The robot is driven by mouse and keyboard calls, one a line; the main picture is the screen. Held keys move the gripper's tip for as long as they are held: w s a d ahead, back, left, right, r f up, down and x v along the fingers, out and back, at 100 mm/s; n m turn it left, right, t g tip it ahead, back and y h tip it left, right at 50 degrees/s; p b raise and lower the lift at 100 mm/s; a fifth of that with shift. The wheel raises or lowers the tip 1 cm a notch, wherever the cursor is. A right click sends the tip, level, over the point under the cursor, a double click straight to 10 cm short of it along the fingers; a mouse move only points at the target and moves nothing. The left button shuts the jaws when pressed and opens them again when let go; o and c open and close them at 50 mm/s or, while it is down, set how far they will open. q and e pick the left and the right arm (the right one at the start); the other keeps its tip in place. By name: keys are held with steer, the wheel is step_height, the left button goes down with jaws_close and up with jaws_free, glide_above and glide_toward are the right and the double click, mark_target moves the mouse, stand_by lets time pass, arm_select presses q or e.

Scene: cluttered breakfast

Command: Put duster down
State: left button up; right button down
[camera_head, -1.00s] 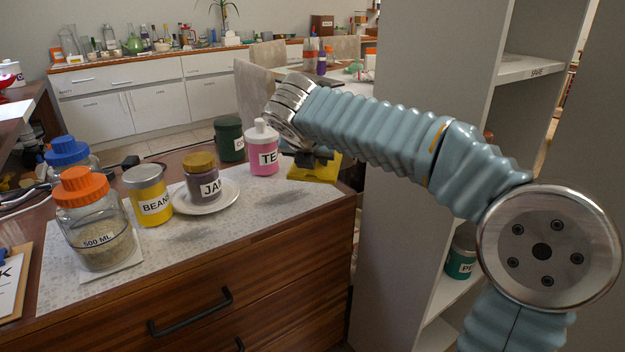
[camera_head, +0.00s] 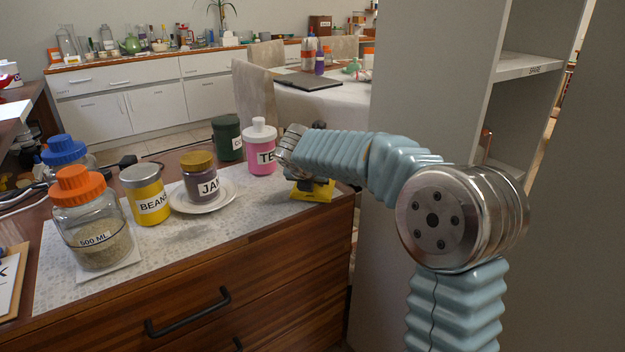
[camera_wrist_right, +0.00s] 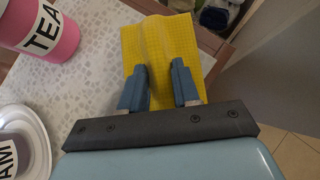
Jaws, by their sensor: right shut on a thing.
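The duster (camera_head: 313,193) is a yellow cloth-like piece at the right end of the wooden counter, beside the pink TEA jar. It also shows in the right wrist view (camera_wrist_right: 160,42), with a raised ridge along its middle. My right gripper (camera_wrist_right: 160,85) is shut on this ridge, one blue finger on each side. In the head view my right gripper (camera_head: 303,184) is low over the counter, and the duster appears at or very near the surface; exact contact is hard to tell. My left gripper is not in view.
The pink TEA jar (camera_head: 261,150) stands just left of the duster. The JAM jar (camera_head: 199,180) on a white plate (camera_head: 203,207), the yellow BEANS can (camera_head: 147,196) and a 500 ML jar (camera_head: 92,222) stand further left. A tall grey shelf (camera_head: 425,100) rises on the right.

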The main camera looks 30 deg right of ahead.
steer(key=c, duration=0.8)
jaws_free()
steer(key=v, duration=1.2)
steer(key=shift+r, duration=0.1)
